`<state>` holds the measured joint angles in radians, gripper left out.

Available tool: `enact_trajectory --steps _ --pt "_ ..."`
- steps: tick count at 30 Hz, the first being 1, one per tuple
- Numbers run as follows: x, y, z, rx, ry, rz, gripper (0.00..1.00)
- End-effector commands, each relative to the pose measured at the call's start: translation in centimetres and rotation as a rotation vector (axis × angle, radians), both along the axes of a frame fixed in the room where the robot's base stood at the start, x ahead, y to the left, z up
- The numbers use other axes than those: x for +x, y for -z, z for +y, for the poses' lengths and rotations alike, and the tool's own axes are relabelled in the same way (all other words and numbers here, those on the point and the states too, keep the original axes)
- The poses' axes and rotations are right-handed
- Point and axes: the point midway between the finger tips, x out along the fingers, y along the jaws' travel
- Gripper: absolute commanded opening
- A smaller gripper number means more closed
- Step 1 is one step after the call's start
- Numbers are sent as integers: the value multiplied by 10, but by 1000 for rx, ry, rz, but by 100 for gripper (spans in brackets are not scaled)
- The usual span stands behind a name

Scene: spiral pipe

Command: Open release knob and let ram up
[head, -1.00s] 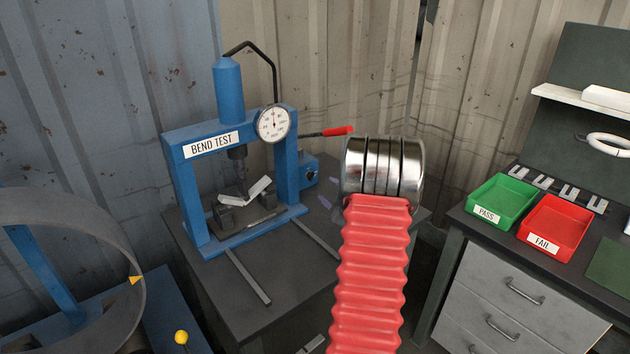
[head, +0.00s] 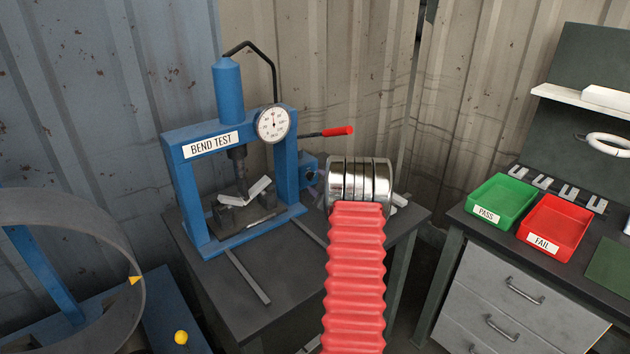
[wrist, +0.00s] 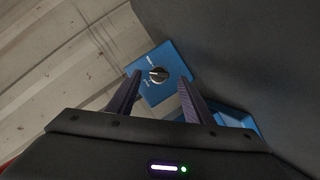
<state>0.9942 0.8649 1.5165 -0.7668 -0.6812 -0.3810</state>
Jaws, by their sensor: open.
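The release knob (wrist: 158,75) is a small dark round knob with a light bar across it, on a blue pump box (wrist: 172,62) with printed marks around it. My gripper (wrist: 160,77) is open, its two dark fingers pointing at the box with the knob between them in the wrist view. I cannot tell the remaining depth or whether they touch the knob. In the head view the pump box (head: 308,168) sits right of the blue BEND TEST press (head: 180,180); my wrist partly covers that area. The ram (head: 239,160) is down at a bent pale strip (head: 257,188).
A pump lever with a red grip (head: 338,131) sticks out above my wrist. A dial gauge (head: 273,124) is on the press. A green PASS tray (head: 500,202) and a red FAIL tray (head: 553,228) stand on the right bench. The dark table (head: 280,290) is mostly clear in front.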

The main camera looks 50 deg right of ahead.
Motion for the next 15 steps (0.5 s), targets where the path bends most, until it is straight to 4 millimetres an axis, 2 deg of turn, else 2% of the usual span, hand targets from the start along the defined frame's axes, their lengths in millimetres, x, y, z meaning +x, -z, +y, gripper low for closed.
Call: enact_trajectory --steps 6,15 --pt "17 5 -10 -1 -1 0 47" --pt "22 6 -13 0 -1 -1 47"
